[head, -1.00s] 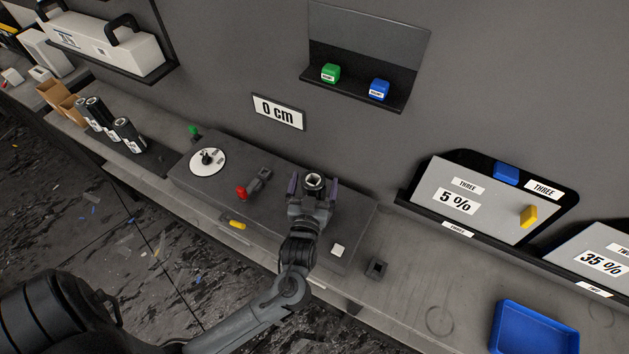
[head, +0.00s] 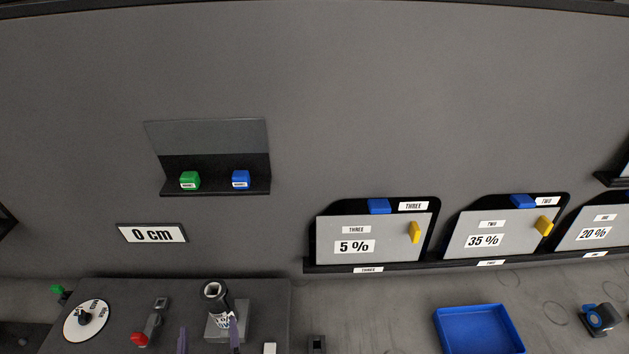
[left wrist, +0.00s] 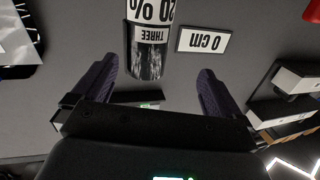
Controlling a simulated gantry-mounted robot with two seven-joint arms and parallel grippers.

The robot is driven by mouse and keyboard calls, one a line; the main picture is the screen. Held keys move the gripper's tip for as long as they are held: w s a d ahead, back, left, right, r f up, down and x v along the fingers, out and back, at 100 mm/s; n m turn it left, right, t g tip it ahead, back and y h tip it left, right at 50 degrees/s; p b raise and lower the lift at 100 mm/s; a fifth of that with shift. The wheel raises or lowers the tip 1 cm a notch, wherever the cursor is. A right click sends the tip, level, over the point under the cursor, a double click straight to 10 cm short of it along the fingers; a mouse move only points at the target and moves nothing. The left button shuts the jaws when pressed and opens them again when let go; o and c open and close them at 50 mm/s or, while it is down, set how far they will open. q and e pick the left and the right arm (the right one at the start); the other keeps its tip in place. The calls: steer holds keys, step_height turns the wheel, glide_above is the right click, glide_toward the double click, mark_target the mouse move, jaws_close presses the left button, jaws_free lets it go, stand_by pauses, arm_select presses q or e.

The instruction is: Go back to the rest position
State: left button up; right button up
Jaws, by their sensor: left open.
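My left gripper (head: 208,342) shows only as two purple fingertips at the bottom edge of the head view. It is open, with nothing between its fingers in the left wrist view (left wrist: 157,66). In the left wrist view the roll (left wrist: 148,55) carries labels reading "20 %" and "THREE" and looks apart from the fingers. My right gripper is in neither view.
The "0 cm" sign (head: 152,234) hangs on the wall. A shelf (head: 215,188) holds a green and a blue block. A dial (head: 87,320) and red lever (head: 140,338) are left of the roll. A blue tray (head: 478,330) and panels (head: 372,245) are right.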

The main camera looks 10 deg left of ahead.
arm_select(q)
steer(key=shift+w+d+f+m+h, duration=0.1)
steer(key=shift+m+h, duration=0.2)
steer(key=shift+h, duration=0.25)
steer(key=shift+w+d+f+m+h, duration=0.1)
steer(key=shift+m+h, duration=0.2)
steer(key=shift+h, duration=0.25)
steer(key=s+d+f+m+g+h, duration=0.3)
steer(key=s+g, duration=0.3)
steer(key=s+d+f+m+g+h, duration=0.3)
steer(key=s+f+g, duration=0.1)
steer(key=s+g, duration=0.25)
step_height(320, 180, up, 20)
steer(key=p, duration=2)
steer(key=shift+s+r, duration=0.15)
steer(key=shift+s, duration=0.05)
steer(key=shift+t, duration=0.25)
